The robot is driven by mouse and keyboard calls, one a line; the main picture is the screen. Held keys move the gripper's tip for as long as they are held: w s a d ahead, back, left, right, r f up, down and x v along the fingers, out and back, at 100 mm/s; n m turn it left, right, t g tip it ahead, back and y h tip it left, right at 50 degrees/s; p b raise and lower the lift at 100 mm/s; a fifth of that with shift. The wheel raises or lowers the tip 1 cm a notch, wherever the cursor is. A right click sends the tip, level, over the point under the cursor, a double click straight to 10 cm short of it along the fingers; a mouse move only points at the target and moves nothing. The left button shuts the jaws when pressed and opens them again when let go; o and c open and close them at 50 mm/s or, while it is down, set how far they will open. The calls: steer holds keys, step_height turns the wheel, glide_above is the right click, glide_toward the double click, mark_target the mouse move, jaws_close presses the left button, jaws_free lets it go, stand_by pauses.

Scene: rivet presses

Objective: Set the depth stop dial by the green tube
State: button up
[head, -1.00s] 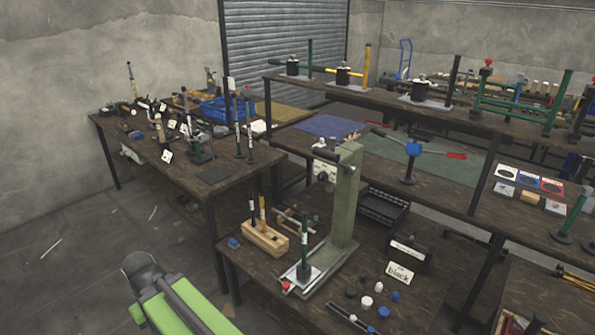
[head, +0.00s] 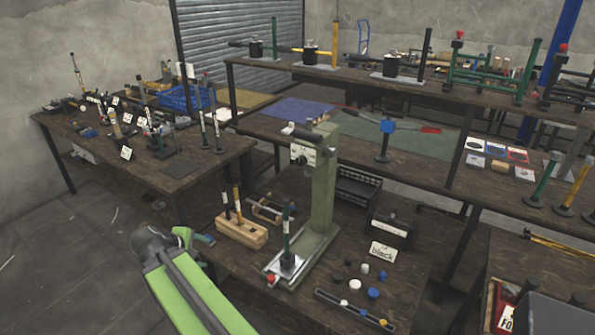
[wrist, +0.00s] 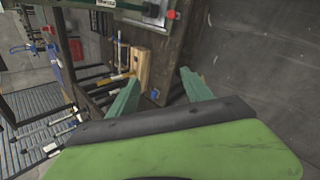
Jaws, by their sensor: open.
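A press with a grey-green column (head: 322,190) stands on the near bench. A white plate with a dark round dial (head: 301,159) is on the upper left of its column. A dark green tube (head: 287,235) with a white label stands upright on the press's metal base, below the dial. My gripper (wrist: 161,73) is open and empty in the wrist view, its two teal fingers spread over the bench edge. In the head view my arm is at the lower left, left of the press and well apart from the dial. The fingers are not clear there.
A wooden block (head: 241,232) with upright tools stands left of the press; it also shows in the wrist view (wrist: 143,66). A small blue piece (head: 208,239) lies by the bench's left edge. Floor at left is clear.

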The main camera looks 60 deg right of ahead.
steer(key=s+d+r+n+g+h+b, duration=0.1)
steer(key=s+d+r+n+h, duration=0.2)
steer(key=d, duration=0.6)
steer(key=s+d+r+n+h+b, duration=0.2)
steer(key=d+r+n+h, duration=0.1)
steer(key=d, duration=0.6)
steer(key=n+h, duration=0.4)
steer(key=n, duration=0.1)
glide_toward(299, 162)
steer(key=d, duration=0.9)
